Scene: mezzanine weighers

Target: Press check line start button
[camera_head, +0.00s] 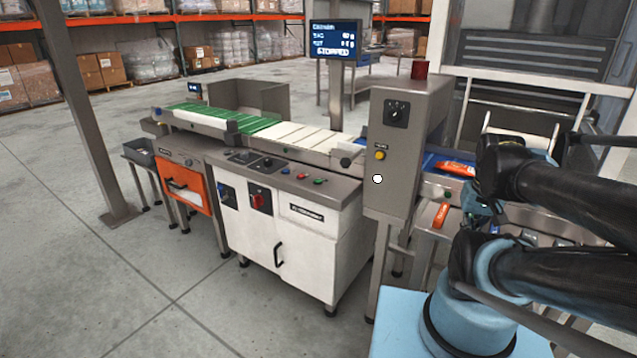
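The check line runs across the middle, with a white cabinet (285,240) under its belt. Another green button (447,194) is on the line at the right. The screen (335,39) above reads "STOPPED". My gripper (482,208) seems to be among the dark arm parts at the right, apart from the cabinet buttons; its fingers cannot be made out.
A grey upright housing (405,140) with a knob, a yellow button (380,155) and a red beacon (419,70) stands between my arm and the white cabinet. Orange packs (456,168) lie on the right belt. Open floor lies in front.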

